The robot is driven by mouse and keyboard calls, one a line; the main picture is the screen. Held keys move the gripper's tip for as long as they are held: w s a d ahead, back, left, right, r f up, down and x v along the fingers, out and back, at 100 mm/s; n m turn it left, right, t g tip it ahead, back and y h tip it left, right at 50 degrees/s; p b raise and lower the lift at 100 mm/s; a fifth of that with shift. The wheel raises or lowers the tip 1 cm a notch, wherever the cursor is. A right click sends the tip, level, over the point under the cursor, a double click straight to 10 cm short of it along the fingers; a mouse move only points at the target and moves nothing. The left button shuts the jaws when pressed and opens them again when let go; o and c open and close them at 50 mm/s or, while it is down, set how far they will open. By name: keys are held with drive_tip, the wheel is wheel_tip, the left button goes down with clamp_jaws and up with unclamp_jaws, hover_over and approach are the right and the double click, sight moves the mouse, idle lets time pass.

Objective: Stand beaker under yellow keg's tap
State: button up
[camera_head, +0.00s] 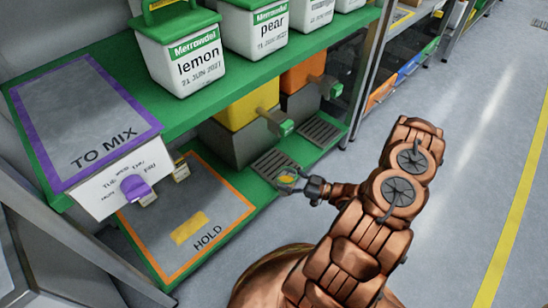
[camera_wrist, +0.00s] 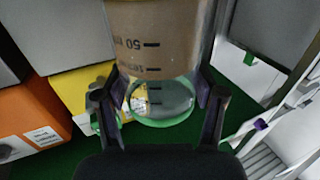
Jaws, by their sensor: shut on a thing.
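The clear beaker (camera_head: 287,178), with dark volume marks, is between the fingers of my gripper (camera_head: 305,187). In the wrist view the beaker (camera_wrist: 158,45) fills the upper middle, and my gripper (camera_wrist: 160,103) is shut on it from both sides. The yellow keg (camera_head: 247,107) sits on the lower shelf with its green tap (camera_head: 281,124) facing the aisle. A slotted drip tray (camera_head: 272,164) lies below that tap. The beaker is by the tray's front edge; I cannot tell whether it touches the tray. The yellow keg also shows in the wrist view (camera_wrist: 80,92).
An orange keg (camera_head: 302,76) stands beside the yellow one, with its own drip tray (camera_head: 321,131). White tubs (camera_head: 180,55) line the upper shelf. An orange-bordered HOLD mat (camera_head: 185,215) lies left. The aisle floor (camera_head: 470,120) is clear.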

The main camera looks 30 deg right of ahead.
drive_tip(key=w+d+f+b, duration=0.1)
drive_tip(key=w+b, duration=0.1)
drive_tip(key=w, duration=0.2)
drive_tip(key=w+d+f+b, duration=0.2)
drive_tip(key=w, duration=0.3)
drive_tip(key=w+d+f+b, duration=0.1)
drive_tip(key=w+d+f, duration=0.1)
drive_tip(key=w, duration=0.2)
drive_tip(key=shift+w+b, duration=0.15)
drive_tip(key=shift+b, duration=0.25)
drive_tip(key=shift+d, duration=0.1)
drive_tip(key=o, duration=1.3)
drive_tip(key=shift+o, duration=0.2)
